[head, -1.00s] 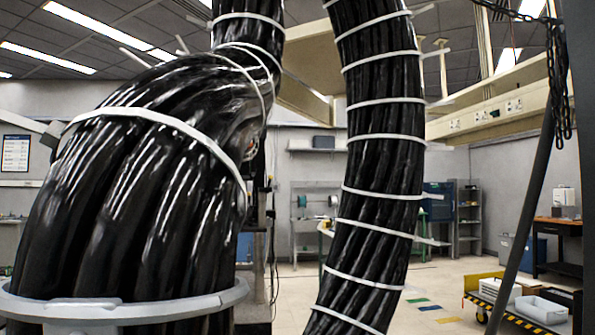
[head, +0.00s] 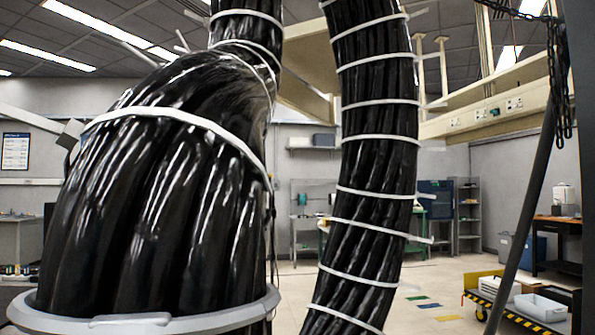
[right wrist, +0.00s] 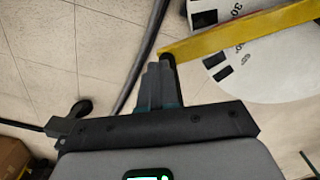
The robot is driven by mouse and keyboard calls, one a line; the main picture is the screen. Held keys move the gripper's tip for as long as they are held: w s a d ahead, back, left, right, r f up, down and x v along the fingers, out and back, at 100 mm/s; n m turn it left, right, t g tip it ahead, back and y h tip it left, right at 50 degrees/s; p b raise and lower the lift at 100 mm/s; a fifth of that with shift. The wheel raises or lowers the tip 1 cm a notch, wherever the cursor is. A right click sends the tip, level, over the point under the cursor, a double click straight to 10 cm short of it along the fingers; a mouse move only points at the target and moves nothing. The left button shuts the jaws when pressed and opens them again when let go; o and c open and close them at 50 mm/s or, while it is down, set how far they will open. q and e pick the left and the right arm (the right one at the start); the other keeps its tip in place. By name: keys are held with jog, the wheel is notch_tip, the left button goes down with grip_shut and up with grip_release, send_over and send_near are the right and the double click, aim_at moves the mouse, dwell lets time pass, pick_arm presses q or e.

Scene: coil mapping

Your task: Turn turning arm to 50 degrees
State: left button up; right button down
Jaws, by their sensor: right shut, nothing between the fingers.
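In the right wrist view, my right gripper (right wrist: 160,82) is shut and empty. Its fingertips are close to the left end of a yellow bar (right wrist: 245,30), likely the turning arm; I cannot tell whether they touch. The bar lies across a round white dial (right wrist: 285,68) with black marks and numbers such as 30. I cannot read the bar's angle. The bar and dial run out of the picture on the right. The head view shows neither gripper, nor the bar or dial. My left gripper is in neither view.
Thick black cable bundles with white ties fill the head view's left (head: 150,210) and middle (head: 375,160); a grey ring (head: 150,322) circles the left one. A yellow-edged cart (head: 490,300) stands at right. A dark pole (right wrist: 145,50) passes left of my right gripper.

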jog(key=shift+w, duration=0.1)
jog(key=shift+w+d+p, duration=0.3)
jog(key=shift+w+d, duration=0.45)
jog(key=shift+d, duration=0.2)
jog(key=shift+w+d, duration=0.1)
jog(key=shift+w+d, duration=0.85)
jog(key=shift+w, duration=0.05)
jog(key=shift+p, duration=0.3)
